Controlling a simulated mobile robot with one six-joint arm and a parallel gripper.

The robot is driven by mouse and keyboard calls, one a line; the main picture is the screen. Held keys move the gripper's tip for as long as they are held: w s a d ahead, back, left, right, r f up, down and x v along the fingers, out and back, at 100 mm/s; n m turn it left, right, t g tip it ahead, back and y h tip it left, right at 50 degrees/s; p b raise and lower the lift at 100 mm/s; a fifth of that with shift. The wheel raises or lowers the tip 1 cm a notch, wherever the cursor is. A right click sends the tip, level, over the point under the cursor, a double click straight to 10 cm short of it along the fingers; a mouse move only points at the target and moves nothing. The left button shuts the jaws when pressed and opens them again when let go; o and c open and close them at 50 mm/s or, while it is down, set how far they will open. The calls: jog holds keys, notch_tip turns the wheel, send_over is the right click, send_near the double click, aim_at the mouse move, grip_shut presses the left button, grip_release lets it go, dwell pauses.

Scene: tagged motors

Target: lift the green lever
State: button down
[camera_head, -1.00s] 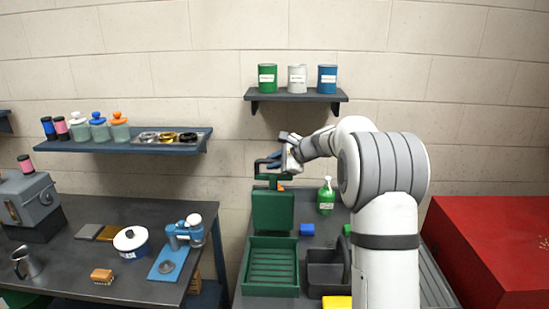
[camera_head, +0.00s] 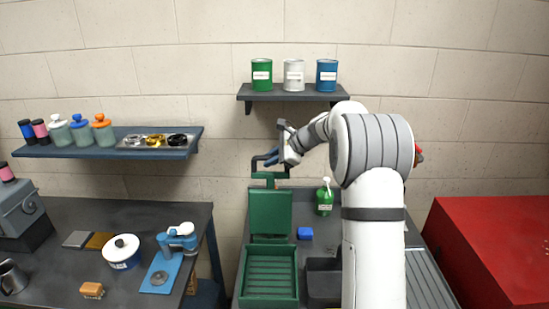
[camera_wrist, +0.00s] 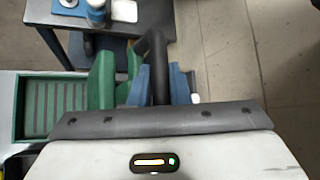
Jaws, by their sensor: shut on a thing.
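The green lever (camera_head: 270,177) stands at the back of the bench, behind an upright green panel (camera_head: 270,212). Its dark handle (camera_head: 256,165) rises at the top. My gripper (camera_head: 271,157), with blue fingertips, is at the handle, just above the green part. In the wrist view the dark handle (camera_wrist: 157,62) passes between my gripper's blue fingertips (camera_wrist: 159,87), which are shut on it. Green parts of the lever (camera_wrist: 105,78) show left of the fingers. My gripper's body hides the lower part of the handle there.
A green tray (camera_head: 268,301) lies in front of the panel. A wall shelf (camera_head: 290,96) with cans hangs above my gripper. A red cabinet (camera_head: 495,255) is at right.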

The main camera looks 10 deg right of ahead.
jog(key=c, duration=1.4)
grip_release()
jog(key=shift+a, duration=0.1)
jog(key=shift+o, duration=0.2)
jog(key=shift+s+d+r, duration=0.1)
jog(key=shift+d+r, duration=0.1)
jog(key=shift+d, duration=0.05)
jog(key=b+v, duration=0.2)
jog(key=v, duration=0.5)
jog(key=shift+s+r, duration=0.1)
